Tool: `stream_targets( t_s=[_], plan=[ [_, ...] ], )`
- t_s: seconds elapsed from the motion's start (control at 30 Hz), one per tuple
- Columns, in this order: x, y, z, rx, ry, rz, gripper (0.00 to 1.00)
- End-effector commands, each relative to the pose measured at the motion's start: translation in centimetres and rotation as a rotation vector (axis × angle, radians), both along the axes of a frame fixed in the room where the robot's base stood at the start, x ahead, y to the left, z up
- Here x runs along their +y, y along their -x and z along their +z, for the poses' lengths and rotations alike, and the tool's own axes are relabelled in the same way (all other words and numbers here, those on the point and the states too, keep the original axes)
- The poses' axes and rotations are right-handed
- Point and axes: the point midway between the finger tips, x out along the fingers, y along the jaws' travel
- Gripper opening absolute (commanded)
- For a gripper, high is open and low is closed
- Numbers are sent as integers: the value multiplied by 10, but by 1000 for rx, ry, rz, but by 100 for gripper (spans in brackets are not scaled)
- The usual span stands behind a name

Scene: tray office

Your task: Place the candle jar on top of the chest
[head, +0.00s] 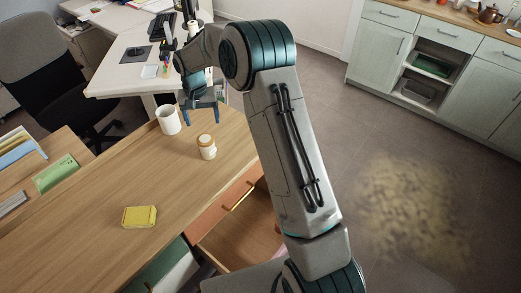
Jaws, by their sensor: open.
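A small white jar (207,147) with a tan band and pale lid, which looks like the candle jar, stands upright on a wooden top near its right edge. That wooden top (110,190) belongs to a unit with drawers below, which seems to be the chest. My gripper (200,118) hangs above the far end of the wooden top, pointing down. Its blue fingers are apart with nothing seen between them. It is beyond the jar and apart from it.
A white mug (168,120) stands left of my gripper, close to it. A yellow block or sponge (139,216) lies nearer. A drawer (238,232) is pulled out below the right edge. A white desk (130,70) and dark chair (50,70) stand behind.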

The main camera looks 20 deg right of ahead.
Motion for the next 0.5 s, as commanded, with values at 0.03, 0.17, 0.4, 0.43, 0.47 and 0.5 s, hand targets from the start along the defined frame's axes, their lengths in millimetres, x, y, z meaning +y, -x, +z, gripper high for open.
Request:
stream_targets(
  t_s=[0.03,0.17,0.4,0.43,0.47,0.5],
  plan=[
    [-5,7,16,-13,5,8,76],
    [-22,35,54,-41,19,39,76],
    [-56,102,114,-94,41,89,76],
    [-60,112,120,-100,43,95,76],
    [-64,121,126,-105,45,98,76],
    [-70,134,132,-113,47,105,76]
  ],
)
